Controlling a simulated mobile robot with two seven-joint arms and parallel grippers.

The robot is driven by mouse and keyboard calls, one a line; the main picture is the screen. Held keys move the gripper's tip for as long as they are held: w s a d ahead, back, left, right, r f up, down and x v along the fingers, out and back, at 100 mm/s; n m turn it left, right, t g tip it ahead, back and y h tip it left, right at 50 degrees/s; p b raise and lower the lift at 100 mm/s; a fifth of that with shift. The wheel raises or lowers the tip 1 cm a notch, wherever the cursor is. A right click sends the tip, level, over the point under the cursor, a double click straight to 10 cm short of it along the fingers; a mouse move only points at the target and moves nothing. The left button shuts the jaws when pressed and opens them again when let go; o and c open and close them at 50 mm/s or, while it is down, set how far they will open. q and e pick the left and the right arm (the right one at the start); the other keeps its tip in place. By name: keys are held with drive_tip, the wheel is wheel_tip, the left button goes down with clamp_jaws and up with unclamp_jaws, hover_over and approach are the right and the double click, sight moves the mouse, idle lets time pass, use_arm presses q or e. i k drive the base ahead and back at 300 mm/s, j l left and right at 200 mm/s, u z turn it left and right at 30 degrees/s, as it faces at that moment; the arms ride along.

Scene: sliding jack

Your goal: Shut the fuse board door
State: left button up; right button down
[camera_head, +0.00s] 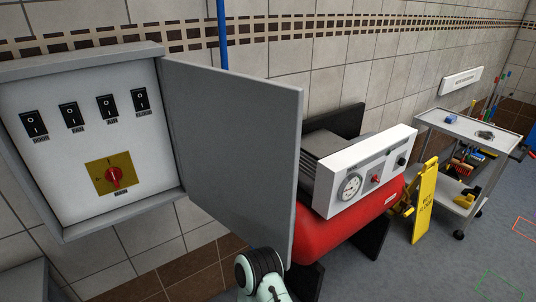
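The fuse board (75,145) is a grey box on the tiled wall at the left. Inside it are several black switches and a red rotary knob (115,176) on a yellow plate. Its grey door (235,150) stands wide open, swung out to the right from the box's right edge. One of my arms, pale with a black joint, shows at the bottom near the door's lower right corner; its gripper is out of view. I cannot tell whether that arm touches the door. No gripper shows in the head view.
A red compressor (330,236) with a white gauge panel (365,172) stands behind and right of the door. A yellow floor sign (424,202) and a grey trolley (470,128) are farther right. A blue pipe (222,35) runs up the wall. Grey floor at lower right is open.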

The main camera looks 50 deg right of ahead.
sight(238, 136)
drive_tip(key=k+l, duration=0.1)
drive_tip(key=l, duration=0.85)
drive_tip(key=l+u, duration=0.15)
drive_tip(key=l, duration=0.4)
drive_tip(key=i+l+u, duration=0.15)
drive_tip(key=l, duration=0.35)
